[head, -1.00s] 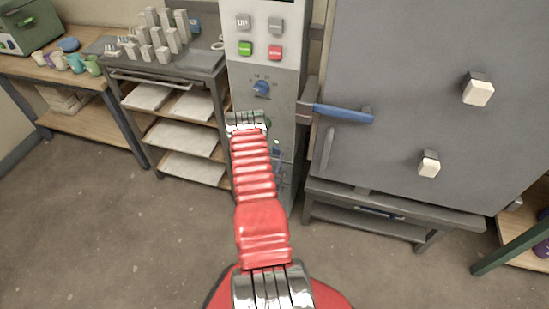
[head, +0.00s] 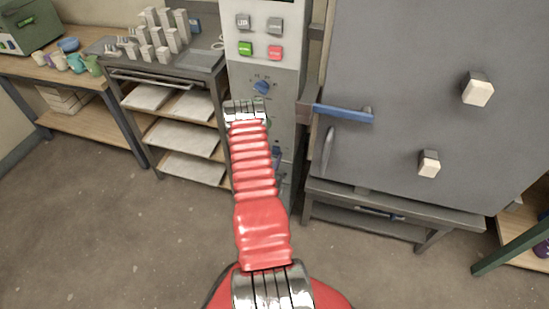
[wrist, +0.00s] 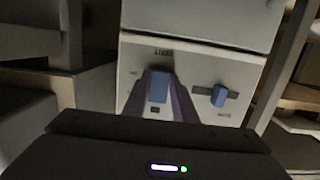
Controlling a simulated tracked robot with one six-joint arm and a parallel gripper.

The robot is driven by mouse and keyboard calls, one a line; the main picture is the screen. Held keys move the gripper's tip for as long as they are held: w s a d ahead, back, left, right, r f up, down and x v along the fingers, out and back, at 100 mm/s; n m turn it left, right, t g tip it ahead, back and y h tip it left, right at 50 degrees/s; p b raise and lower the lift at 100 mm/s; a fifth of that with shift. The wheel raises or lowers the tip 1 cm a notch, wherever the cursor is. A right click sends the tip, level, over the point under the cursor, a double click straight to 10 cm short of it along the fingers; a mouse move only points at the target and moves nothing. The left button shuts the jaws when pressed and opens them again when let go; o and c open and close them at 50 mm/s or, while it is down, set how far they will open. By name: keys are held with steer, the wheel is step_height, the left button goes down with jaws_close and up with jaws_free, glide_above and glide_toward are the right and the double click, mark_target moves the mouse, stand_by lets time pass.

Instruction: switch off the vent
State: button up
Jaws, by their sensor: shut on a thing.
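In the wrist view, a blue upright switch (wrist: 158,88) sits on a pale panel (wrist: 133,60), under a small dark label too blurred to read. My gripper (wrist: 159,79) has one finger on each side of this switch and is shut on it. A second blue switch (wrist: 219,95) with a dark crosswise plate sits to the right on the same panel, clear of the fingers. In the head view, my red arm reaches down the front of the control column (head: 285,98) and hides most of its lower part and my fingers.
Higher on the column are a blue dial (head: 262,87), a green button (head: 246,48) and a red button (head: 275,53). A grey kiln door with a blue handle (head: 343,113) stands close on the right. A shelf rack (head: 186,137) stands on the left.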

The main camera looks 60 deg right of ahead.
steer(key=shift+w+r+y, duration=0.15)
steer(key=shift+r+y, duration=0.3)
steer(key=shift+y, duration=0.65)
steer(key=shift+g+y, duration=0.3)
steer(key=shift+y, duration=0.1)
steer(key=o, duration=1)
steer(key=shift+a, duration=0.1)
steer(key=shift+o, duration=0.2)
steer(key=v, duration=1.3)
steer(key=shift+s+a, duration=0.2)
steer(key=shift+a, duration=0.2)
